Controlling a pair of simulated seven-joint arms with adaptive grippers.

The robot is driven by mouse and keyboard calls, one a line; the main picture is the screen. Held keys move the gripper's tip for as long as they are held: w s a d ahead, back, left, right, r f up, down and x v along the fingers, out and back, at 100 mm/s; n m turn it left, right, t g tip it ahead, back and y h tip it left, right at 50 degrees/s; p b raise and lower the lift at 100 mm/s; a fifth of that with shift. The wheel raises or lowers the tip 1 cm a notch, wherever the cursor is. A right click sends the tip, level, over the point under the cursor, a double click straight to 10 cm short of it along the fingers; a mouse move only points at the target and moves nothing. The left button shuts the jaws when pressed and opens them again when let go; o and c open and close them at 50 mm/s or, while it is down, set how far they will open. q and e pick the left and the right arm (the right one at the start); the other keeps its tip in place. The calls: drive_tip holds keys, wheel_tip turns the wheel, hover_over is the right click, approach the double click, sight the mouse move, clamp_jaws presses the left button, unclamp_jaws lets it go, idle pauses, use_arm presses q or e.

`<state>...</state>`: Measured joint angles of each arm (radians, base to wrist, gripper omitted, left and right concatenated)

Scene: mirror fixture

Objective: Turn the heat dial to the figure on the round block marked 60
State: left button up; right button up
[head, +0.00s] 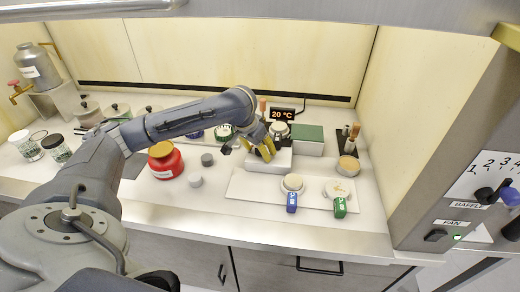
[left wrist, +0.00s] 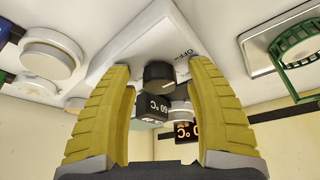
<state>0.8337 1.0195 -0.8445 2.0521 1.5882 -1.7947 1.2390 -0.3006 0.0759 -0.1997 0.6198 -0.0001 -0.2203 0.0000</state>
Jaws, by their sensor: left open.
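A white hotplate (head: 283,163) stands at mid-bench; its front panel also shows in the left wrist view (left wrist: 140,45), upside down, with OFF printed beside the black heat dial (left wrist: 159,75). The dial's setting is too small to read. A display (head: 283,114) reads 20 °C. My left gripper (head: 260,150) is at the hotplate's front, open; in the left wrist view its yellow fingers (left wrist: 163,70) are either side of the dial, with gaps. My right gripper is not in view.
A red jar (head: 165,165) and small grey pieces (head: 195,181) stand left of the hotplate. A white tray (head: 258,194) with two round pieces, blue-tagged and green-tagged, lies in front. A green box (head: 308,139) stands right. A control panel (head: 480,185) borders the right side.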

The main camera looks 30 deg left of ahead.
use_arm(q)
drive_tip(key=shift+c, duration=0.3)
clamp_jaws()
drive_tip(key=shift+m, duration=0.3)
drive_tip(key=m+h, duration=0.1)
drive_tip(key=m, duration=0.2)
drive_tip(key=shift+a, duration=0.1)
drive_tip(key=m+g+h, duration=0.1)
drive_tip(key=m, duration=0.2)
drive_tip(key=shift+w+m+h, duration=0.1)
drive_tip(key=shift+m+h, duration=0.2)
drive_tip(key=m+g, duration=0.1)
drive_tip(key=m, duration=0.2)
drive_tip(key=shift+h, duration=0.3)
drive_tip(key=shift+m+g+h, duration=0.3)
drive_tip(key=shift+m+g, duration=0.5)
drive_tip(key=shift+m, duration=1.3)
